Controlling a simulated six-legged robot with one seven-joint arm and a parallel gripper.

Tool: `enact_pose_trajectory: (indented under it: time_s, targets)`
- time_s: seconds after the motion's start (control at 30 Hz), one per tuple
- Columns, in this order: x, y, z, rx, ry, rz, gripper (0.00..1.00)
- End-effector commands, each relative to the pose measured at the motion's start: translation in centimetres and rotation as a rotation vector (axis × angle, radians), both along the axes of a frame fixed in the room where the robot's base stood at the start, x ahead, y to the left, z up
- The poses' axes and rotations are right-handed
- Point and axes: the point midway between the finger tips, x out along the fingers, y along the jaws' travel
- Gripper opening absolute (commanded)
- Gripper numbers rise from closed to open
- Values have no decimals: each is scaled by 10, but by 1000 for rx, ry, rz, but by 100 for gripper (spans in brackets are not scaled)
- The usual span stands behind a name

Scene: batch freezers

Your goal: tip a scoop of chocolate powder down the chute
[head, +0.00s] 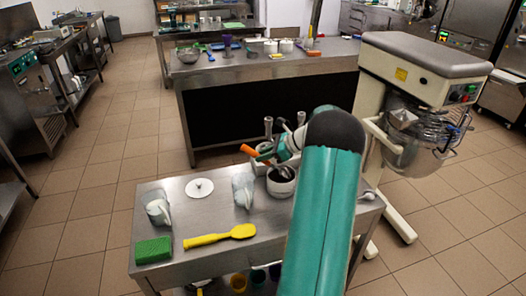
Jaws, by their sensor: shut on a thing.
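My gripper (264,156) is above the steel table, at the end of a white and teal wrist. It is shut on an orange handle (249,150), seemingly the scoop's. The scoop's bowl and any powder in it cannot be made out. The gripper is well left of this chute. My teal arm hides part of the table's right side.
The table (215,220) holds a white lid (199,188), two pale jugs (158,208) (243,190), a green sponge (153,250) and a yellow spatula (219,236). A longer counter (230,72) with utensils stands behind. Open floor lies at the left.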

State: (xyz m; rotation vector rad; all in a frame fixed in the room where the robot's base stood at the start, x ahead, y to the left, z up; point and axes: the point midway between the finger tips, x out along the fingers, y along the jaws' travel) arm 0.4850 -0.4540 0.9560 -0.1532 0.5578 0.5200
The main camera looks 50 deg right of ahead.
Motion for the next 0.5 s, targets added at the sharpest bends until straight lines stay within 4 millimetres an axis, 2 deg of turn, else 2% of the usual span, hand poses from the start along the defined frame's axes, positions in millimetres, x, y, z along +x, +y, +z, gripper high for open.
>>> enact_pose_trajectory:
  time_s: [0.17,0.5]
  targets:
    - [-2,-1,-12,1,1,-1,0]
    - [-21,-13,-10,0,0,-2,0]
